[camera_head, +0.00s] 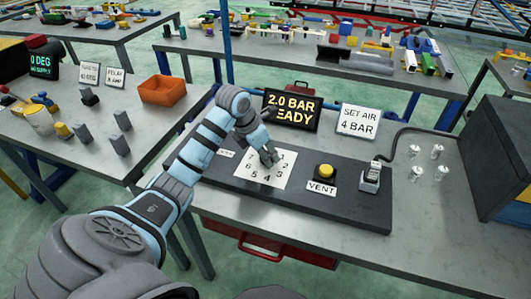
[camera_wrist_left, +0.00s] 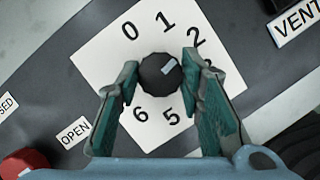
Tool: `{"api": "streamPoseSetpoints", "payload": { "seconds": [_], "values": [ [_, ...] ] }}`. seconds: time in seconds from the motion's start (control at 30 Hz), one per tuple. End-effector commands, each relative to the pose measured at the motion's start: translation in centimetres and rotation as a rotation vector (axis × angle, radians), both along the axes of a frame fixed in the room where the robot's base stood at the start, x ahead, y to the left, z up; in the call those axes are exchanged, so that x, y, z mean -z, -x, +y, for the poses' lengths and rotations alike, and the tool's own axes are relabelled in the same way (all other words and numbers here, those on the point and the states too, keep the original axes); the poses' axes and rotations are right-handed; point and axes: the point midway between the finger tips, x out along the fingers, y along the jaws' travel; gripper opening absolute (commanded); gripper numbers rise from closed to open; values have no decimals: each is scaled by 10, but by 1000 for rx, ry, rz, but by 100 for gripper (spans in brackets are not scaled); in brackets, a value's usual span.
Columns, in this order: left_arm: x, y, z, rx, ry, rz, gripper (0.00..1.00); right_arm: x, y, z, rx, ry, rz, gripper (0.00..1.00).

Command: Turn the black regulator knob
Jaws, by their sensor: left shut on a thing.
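The black regulator knob (camera_wrist_left: 158,74) sits on a white numbered dial plate (camera_wrist_left: 100,48) in the left wrist view. Its pale pointer mark faces up and right, roughly towards the 2. My left gripper (camera_wrist_left: 160,75) has its teal-padded fingers on either side of the knob, shut on it. In the head view my left gripper (camera_head: 268,158) reaches down onto the dial plate (camera_head: 250,172) and hides the knob. The dark display (camera_head: 291,110) reads 2.0 BAR, with EADY visible below. A white sign (camera_head: 357,122) reads SET AIR 4 BAR. My right gripper is not in view.
A yellow button (camera_head: 326,171) labelled VENT and a grey switch unit (camera_head: 371,178) stand right of the dial on the dark panel. A red part (camera_wrist_left: 22,163) lies lower left in the wrist view. A black box (camera_head: 490,160) stands at the table's right.

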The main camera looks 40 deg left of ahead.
Motion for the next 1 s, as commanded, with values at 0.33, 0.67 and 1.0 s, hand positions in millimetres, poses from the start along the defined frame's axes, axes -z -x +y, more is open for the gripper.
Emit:
{"api": "streamPoseSetpoints", "payload": {
  "seconds": [0.33, 0.67, 1.0],
  "values": [
    [0, 0, 1, 61, 0, 0, 6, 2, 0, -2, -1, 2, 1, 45],
    [0, -1, 2, 290, 1, -2, 6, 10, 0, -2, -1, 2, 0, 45],
    [0, -3, 3, 613, 2, -4, 6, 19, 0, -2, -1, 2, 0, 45]
  ]
}}
